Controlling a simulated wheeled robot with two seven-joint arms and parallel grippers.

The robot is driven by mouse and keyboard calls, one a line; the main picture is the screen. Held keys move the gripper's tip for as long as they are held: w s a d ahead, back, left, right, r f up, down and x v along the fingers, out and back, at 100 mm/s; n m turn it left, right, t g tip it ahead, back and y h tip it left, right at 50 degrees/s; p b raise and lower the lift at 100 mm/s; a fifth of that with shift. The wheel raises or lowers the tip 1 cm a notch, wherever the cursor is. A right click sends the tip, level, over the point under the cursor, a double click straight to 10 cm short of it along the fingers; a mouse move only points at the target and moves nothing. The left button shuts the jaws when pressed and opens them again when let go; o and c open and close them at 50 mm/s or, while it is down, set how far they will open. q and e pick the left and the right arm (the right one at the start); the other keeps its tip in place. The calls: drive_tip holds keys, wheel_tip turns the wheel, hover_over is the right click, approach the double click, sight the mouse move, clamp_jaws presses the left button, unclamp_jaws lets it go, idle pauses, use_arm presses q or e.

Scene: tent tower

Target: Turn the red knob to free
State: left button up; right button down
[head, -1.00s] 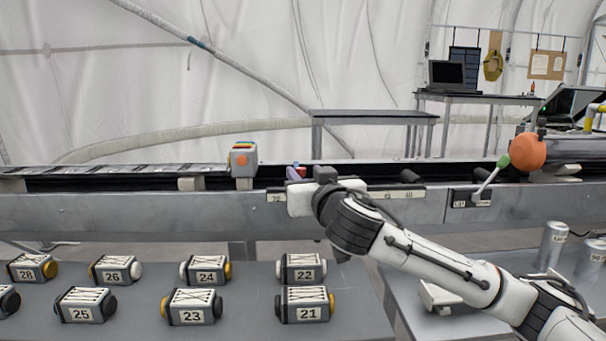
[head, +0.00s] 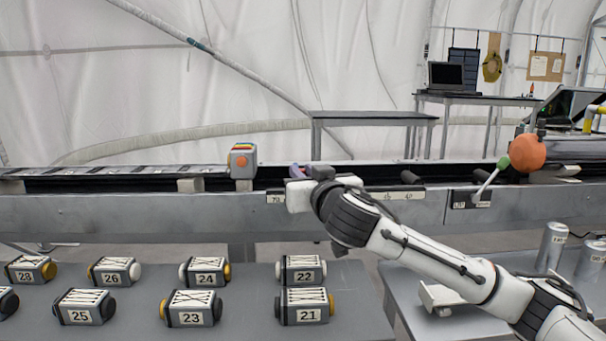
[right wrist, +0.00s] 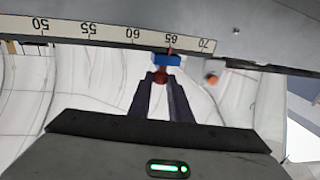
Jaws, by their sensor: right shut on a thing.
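The red knob (right wrist: 160,75) shows in the right wrist view, just below a blue slider (right wrist: 167,60) on a numbered scale (right wrist: 110,33). A thin red pointer on the slider stands at about 65. My right gripper (right wrist: 160,82) is shut on the red knob, with one dark finger on each side. In the head view my right gripper (head: 299,172) reaches the rail's front edge, and its wrist hides the knob and much of the scale. Whether the knob is locked or free cannot be told. My left gripper is not in view.
A grey box with an orange button (head: 242,161) stands on the long rail (head: 130,212), left of my right gripper. A green-tipped lever (head: 490,178) and an orange ball (head: 527,152) are at the right. Several numbered canisters (head: 205,308) lie on the front table.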

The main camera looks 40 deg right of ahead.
drive_tip(key=shift+d+f+n+t+y, duration=0.1)
drive_tip(key=shift+d+n+t+y, duration=0.2)
drive_tip(key=shift+n+y, duration=0.75)
drive_tip(key=shift+y+p, duration=0.3)
drive_tip(key=shift+y, duration=0.45)
drive_tip(key=shift+d+n+y+p, duration=0.15)
drive_tip(key=shift+n+y+p, duration=0.6)
drive_tip(key=shift+y, duration=0.15)
drive_tip(key=n+y+p, duration=0.2)
drive_tip(key=y+p, duration=0.1)
drive_tip(key=shift+d, duration=0.1)
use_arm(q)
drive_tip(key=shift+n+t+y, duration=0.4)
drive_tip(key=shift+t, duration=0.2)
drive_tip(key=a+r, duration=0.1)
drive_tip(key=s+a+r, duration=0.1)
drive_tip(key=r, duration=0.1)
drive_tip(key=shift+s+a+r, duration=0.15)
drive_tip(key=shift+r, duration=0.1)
use_arm(e)
drive_tip(key=shift+y, duration=0.3)
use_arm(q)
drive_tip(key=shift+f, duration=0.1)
use_arm(e)
drive_tip(key=c, duration=1.6)
unclamp_jaws()
drive_tip(key=shift+c, duration=0.2)
